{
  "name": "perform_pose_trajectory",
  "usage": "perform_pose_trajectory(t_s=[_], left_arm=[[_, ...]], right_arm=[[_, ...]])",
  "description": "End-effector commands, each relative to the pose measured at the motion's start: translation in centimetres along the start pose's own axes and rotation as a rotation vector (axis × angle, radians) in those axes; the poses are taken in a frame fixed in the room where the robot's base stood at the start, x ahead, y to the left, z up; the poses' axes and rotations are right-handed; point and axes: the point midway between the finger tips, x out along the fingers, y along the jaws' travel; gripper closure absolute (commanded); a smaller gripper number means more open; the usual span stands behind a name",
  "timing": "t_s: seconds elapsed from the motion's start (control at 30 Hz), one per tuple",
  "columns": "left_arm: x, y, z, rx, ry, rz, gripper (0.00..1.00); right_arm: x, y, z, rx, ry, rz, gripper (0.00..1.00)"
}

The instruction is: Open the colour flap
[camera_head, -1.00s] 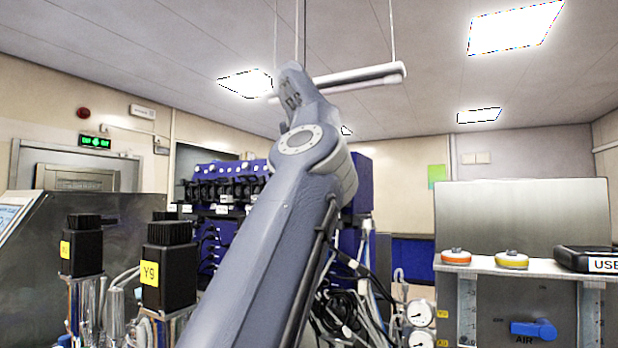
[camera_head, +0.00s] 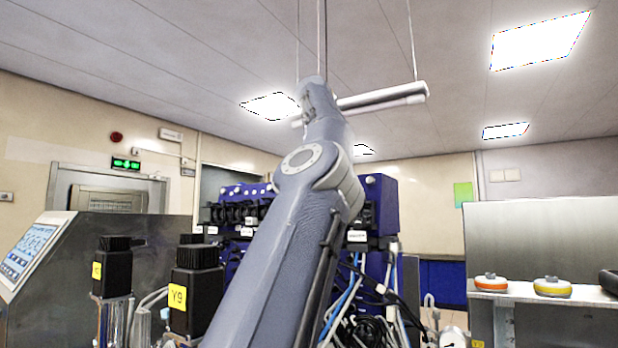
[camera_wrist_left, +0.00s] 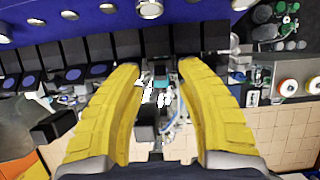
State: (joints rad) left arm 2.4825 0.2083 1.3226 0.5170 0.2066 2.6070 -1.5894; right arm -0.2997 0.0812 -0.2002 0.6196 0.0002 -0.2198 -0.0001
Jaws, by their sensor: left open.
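My left gripper (camera_wrist_left: 159,70) is open in the left wrist view, its two yellow fingers apart with nothing gripped between them. Beyond the fingertips is a row of black blocks (camera_wrist_left: 104,46) along a blue panel (camera_wrist_left: 200,14). A small teal-fronted part (camera_wrist_left: 160,72) shows between the fingertips. I cannot tell which part is the colour flap, or whether any fingertip touches something. In the head view the blue unit (camera_head: 382,205) with a black row on it stands behind my left arm, which hides much of it and the gripper. My right gripper is not in view.
In the head view, black-capped devices (camera_head: 197,290) and a screen console (camera_head: 38,250) stand left. Loose cables (camera_head: 355,310) hang below the blue unit. Orange and yellow ring-shaped items (camera_head: 490,283) sit on a shelf at right, before a metal panel (camera_head: 545,235).

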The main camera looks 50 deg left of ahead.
Motion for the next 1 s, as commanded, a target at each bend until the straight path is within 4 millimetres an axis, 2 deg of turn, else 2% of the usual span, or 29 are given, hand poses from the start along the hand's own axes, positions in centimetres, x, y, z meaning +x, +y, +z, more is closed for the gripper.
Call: perform_pose_trajectory(t_s=[0.57,1.0], left_arm=[[-2.3,0.0,-0.1,0.0,-0.001,0.0,0.64],[-3.1,0.0,-1.3,-0.002,-0.005,0.0,0.64]], right_arm=[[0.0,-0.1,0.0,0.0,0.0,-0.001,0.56],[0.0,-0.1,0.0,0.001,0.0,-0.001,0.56]])
